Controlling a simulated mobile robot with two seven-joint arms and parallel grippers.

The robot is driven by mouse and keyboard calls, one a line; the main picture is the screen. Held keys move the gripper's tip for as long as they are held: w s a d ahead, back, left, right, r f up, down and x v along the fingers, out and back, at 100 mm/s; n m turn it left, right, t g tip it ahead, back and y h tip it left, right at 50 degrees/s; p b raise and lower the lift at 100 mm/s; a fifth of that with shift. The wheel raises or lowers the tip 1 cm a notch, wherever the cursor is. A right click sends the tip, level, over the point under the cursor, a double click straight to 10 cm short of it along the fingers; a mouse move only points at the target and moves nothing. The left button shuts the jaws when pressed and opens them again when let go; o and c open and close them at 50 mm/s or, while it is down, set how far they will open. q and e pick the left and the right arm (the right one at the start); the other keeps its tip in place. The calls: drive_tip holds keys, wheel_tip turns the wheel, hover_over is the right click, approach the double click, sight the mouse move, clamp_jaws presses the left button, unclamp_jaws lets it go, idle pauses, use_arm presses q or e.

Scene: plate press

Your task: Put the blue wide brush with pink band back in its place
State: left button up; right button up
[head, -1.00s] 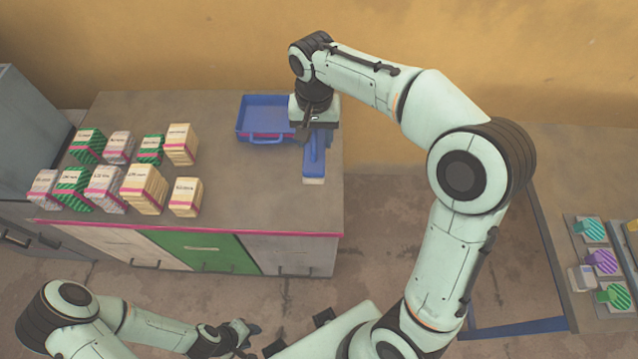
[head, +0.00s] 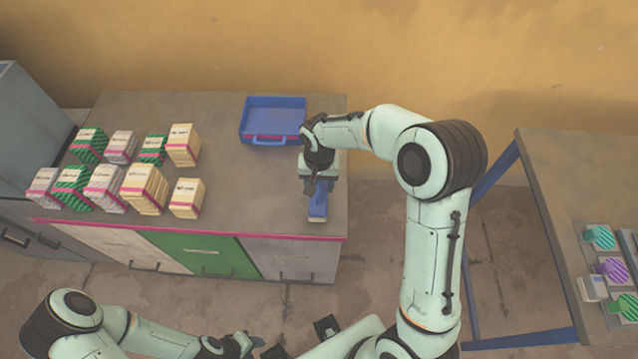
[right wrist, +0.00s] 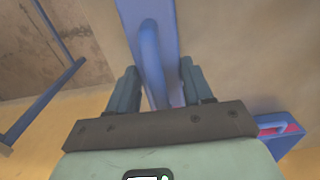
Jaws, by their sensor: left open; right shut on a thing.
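The blue wide brush (head: 318,206) is in my right gripper (head: 317,178), near the counter's right front corner in the head view. My left gripper (head: 244,343) is open and empty at the bottom of the head view, away from the counter.
Several boxed stacks (head: 143,188) fill the counter's left. A separate table (head: 560,180) on the right holds striped items. The counter's middle is clear.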

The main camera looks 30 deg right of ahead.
drive_tip(key=shift+f, duration=0.25)
drive_tip(key=shift+f, duration=0.2)
drive_tip(key=o, duration=1)
drive_tip(key=shift+r, duration=0.3)
wheel_tip(320, 180, up, 12)
drive_tip(key=shift+f+p, duration=0.1)
drive_tip(key=shift+p, duration=0.45)
